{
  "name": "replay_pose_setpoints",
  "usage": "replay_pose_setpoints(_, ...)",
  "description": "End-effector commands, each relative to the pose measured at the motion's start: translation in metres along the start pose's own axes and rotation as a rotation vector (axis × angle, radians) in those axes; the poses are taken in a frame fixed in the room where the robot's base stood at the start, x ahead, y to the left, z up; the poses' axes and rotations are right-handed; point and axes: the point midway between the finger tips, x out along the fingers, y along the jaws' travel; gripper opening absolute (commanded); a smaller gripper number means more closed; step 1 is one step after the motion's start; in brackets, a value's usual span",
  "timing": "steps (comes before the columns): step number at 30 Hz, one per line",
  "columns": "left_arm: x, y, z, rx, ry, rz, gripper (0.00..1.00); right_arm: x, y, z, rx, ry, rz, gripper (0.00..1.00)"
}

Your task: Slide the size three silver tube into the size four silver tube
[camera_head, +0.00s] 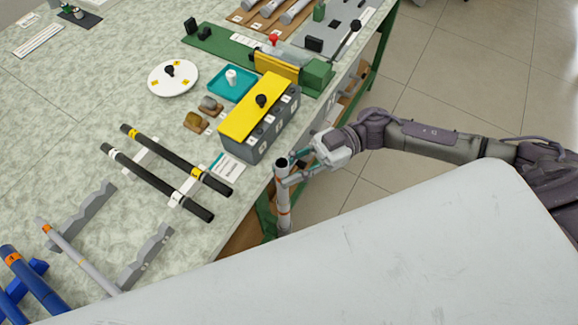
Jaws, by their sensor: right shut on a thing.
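My right gripper (287,172) is shut on a silver tube (284,198). The tube stands about upright at the table's right edge, with a dark open top end and an orange band lower down. Its lower end is at the edge of the large pale surface in front. A thinner silver tube (82,260) with an orange band lies slanted across grey notched supports (92,214) at the lower left. I cannot read the size marks on either tube. My left gripper is not in view.
Two black rods (160,182) with yellow and white bands lie left of the held tube. Blue tubes (36,284) lie at the lower left. A grey box with a yellow top (240,112) stands behind the gripper. More silver tubes (293,12) lie at the back.

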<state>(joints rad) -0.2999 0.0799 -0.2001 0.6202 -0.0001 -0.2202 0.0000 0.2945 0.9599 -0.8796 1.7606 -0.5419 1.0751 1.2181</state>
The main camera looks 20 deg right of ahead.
Motion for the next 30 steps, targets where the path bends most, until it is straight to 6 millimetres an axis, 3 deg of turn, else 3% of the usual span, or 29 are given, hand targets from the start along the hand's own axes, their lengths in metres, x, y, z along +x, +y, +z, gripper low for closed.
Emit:
replay_pose_setpoints(8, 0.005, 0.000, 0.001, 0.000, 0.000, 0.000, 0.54, 0.000, 0.000, 0.008, 0.000, 0.001, 0.000, 0.06)
replay_pose_setpoints(9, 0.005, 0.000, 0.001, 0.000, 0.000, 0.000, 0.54, 0.000, 0.000, 0.008, 0.000, 0.001, 0.000, 0.28)
replay_pose_setpoints(14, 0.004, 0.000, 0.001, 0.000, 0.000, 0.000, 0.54, 0.000, 0.000, 0.007, 0.000, 0.000, 0.000, 0.54)
replay_pose_setpoints(24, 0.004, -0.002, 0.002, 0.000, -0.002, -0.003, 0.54, -0.002, 0.000, 0.007, 0.001, -0.001, 0.000, 0.55)
replay_pose_setpoints(30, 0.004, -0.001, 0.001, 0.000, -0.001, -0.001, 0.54, -0.028, 0.000, 0.008, 0.002, -0.005, 0.003, 0.55)
